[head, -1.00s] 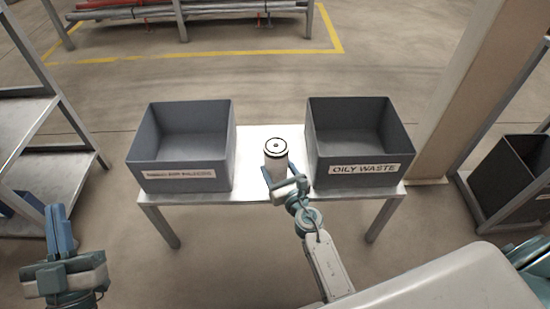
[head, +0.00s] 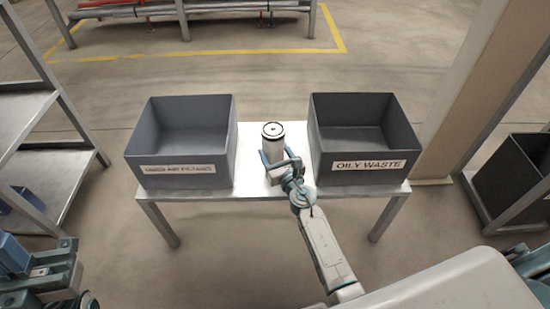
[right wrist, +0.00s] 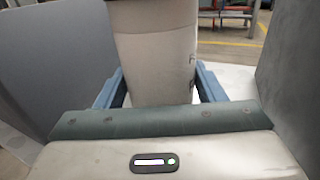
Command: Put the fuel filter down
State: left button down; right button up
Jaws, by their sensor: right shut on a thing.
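The fuel filter (head: 273,140) is a white cylinder with a dark-ringed top. It stands upright between the two grey bins, at the white table (head: 252,183); whether its base touches the tabletop I cannot tell. My right gripper (head: 272,162) is shut on the filter from the near side. In the right wrist view the filter (right wrist: 155,50) fills the space between the blue fingers, and its lower end is hidden behind the gripper body. My left gripper (head: 20,268) is at the lower left, away from the table; its jaw opening is not clear.
The left bin (head: 190,168) has a label that is hard to read. The right bin (head: 365,165) is marked OILY WASTE. Both look empty. A shelf rack (head: 50,180) stands at the left, a pillar (head: 475,90) at the right. Bare tabletop lies between the bins.

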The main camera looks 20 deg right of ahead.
jog(key=shift+f, duration=0.55)
jog(key=shift+f, duration=0.1)
jog(key=o, duration=1.3)
jog(key=shift+f, duration=0.1)
